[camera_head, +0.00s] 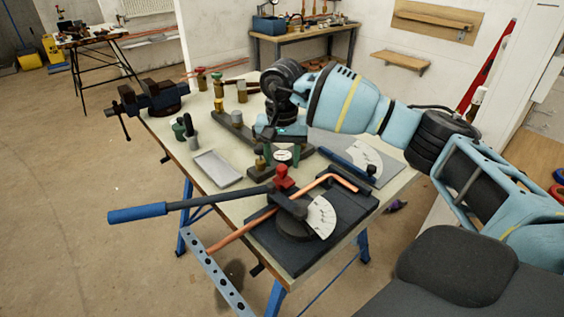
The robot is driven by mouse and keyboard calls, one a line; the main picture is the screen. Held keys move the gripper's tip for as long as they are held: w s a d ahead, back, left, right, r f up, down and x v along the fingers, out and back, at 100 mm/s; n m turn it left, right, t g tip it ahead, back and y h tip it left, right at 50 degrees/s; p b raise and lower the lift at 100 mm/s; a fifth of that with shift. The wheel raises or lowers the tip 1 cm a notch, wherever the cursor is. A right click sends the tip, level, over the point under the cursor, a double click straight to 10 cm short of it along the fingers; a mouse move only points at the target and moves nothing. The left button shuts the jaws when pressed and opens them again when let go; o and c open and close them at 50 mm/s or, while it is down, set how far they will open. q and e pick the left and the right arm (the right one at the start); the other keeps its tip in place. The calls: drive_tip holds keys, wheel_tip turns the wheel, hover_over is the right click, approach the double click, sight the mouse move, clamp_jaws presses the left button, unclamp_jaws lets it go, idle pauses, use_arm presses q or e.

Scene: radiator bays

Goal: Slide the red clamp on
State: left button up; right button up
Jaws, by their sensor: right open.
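The red clamp (283,178) sits upright on the pipe bender (300,222), near the middle of the bench's front part. A copper pipe (333,180) runs through the bender and is bent at its right end. The bender's long lever with a blue handle (137,213) points left. My right gripper (280,137) is open, pointing down over the middle of the bench, behind the red clamp and apart from it. Its fingertips are hard to make out against the dark tooling and a white dial (283,155) below. My left gripper is not in view.
A grey tray (216,168) lies left of the bender. A vise (152,97) stands at the bench's back left corner. Brass fittings (218,85) stand near the back. A second blue-handled bender (348,164) lies to the right. A perforated rail (215,272) leans at the front.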

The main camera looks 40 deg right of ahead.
drive_tip(key=shift+f, duration=0.95)
drive_tip(key=shift+c, duration=0.2)
clamp_jaws()
